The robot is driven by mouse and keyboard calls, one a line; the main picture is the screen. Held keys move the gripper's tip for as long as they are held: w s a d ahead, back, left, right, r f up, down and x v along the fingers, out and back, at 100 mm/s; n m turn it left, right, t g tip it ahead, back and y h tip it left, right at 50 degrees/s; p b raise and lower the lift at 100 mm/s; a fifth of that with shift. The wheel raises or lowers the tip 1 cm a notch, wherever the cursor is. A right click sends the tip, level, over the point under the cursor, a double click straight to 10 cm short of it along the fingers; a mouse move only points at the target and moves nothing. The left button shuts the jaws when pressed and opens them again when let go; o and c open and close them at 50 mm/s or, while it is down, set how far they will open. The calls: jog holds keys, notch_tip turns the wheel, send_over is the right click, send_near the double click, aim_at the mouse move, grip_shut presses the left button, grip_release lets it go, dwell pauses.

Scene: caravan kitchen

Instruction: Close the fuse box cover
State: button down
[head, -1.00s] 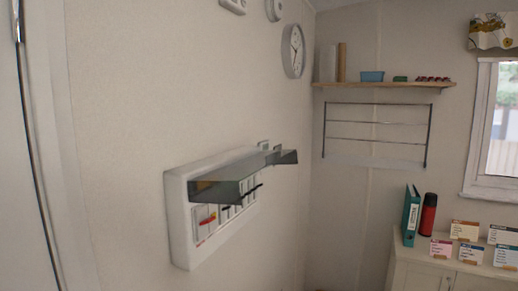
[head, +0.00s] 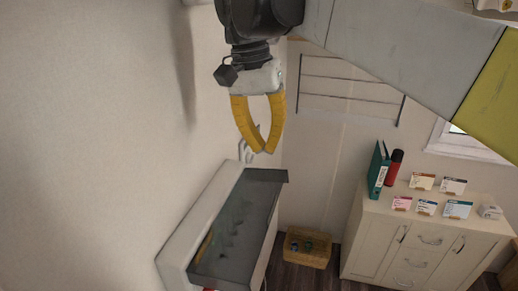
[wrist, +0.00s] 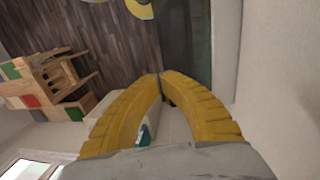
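The white fuse box (head: 180,250) is mounted on the left wall, low in the head view. Its smoky, see-through cover (head: 238,225) is raised and sticks out from the box, with the switches dimly visible through it. My gripper (head: 262,151) has yellow fingers pointing down, just above the far end of the box in the picture. The fingertips meet and nothing shows between them. In the wrist view the shut fingers (wrist: 160,76) overlap a dark panel (wrist: 186,35), which looks like the cover, beside a pale strip of the box (wrist: 226,45).
A white cabinet (head: 385,240) stands at the right, with a teal binder (head: 378,170), a red flask (head: 394,167) and several cards on top. A wooden crate (head: 307,249) is on the floor by the far wall. A wire rack (head: 345,84) hangs behind the gripper.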

aim_at(275, 201)
jog(key=f, duration=0.4)
jog(key=d+f, duration=0.1)
jog(key=f, duration=0.4)
jog(key=s+d+f+p, duration=0.1)
jog(key=f, duration=0.3)
jog(key=shift+f, duration=0.35)
jog(key=shift+d, duration=0.1)
jog(key=shift+f, duration=0.1)
jog(key=s+d+f+t+y+b, duration=0.1)
jog(key=d+f+t+y+b, duration=0.1)
jog(key=f+y+b, duration=0.4)
jog(key=d+f+t+y+b, duration=0.2)
jog(key=f+y+b, duration=0.2)
jog(key=f+b, duration=0.4)
jog(key=w+a+f+t+y+b, duration=0.2)
jog(key=a+f+y+b, duration=0.5)
jog(key=b, duration=1)
jog(key=shift+w+a+f, duration=0.3)
jog(key=shift+a+f, duration=0.35)
jog(key=shift+f, duration=1.25)
